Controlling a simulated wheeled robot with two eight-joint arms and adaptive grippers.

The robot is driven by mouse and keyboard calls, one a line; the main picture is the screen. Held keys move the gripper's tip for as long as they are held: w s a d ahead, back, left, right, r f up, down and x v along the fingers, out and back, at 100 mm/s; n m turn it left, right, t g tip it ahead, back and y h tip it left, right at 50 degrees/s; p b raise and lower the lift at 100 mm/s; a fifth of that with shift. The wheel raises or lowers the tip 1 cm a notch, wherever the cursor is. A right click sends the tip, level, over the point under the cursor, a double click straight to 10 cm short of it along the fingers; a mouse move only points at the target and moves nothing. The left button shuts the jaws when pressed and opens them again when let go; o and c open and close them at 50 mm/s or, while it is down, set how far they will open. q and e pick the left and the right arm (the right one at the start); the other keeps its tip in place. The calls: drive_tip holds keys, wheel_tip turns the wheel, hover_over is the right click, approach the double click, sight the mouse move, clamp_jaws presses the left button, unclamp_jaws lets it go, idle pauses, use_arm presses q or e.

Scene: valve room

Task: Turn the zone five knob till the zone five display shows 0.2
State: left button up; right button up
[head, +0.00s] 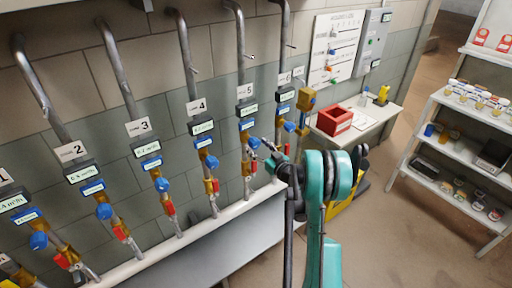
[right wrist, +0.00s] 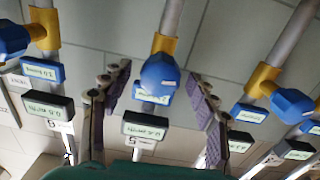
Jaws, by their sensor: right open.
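The zone five pipe carries a number 5 plate (head: 248,90), a small display (head: 246,108) and a blue knob (head: 253,143). In the right wrist view, which is upside down, the blue knob (right wrist: 160,77) is in the middle and the zone five display (right wrist: 145,125) is below it. Its digits are too small to read surely. My right gripper (head: 264,152) is open at the zone five knob. In the wrist view its two fingers stand apart on either side of the knob, with gaps showing. My left gripper is not in view.
Neighbouring pipes carry similar blue knobs, including the zone four knob (head: 212,162) and the zone six knob (head: 289,127). A pale ledge (head: 205,222) runs below the pipes. A table with a red box (head: 334,120) stands to the right, and a shelf (head: 437,143) further right.

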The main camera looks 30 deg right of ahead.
drive_tip(key=shift+w, duration=0.55)
drive_tip(key=c, duration=1.2)
drive_tip(key=shift+o, duration=0.2)
drive_tip(key=shift+m, duration=0.3)
drive_tip(key=m+b, duration=0.1)
drive_tip(key=m, duration=0.2)
drive_tip(key=shift+b, duration=0.4)
drive_tip(key=shift+m+b, duration=0.6)
drive_tip(key=shift+m, duration=1.8)
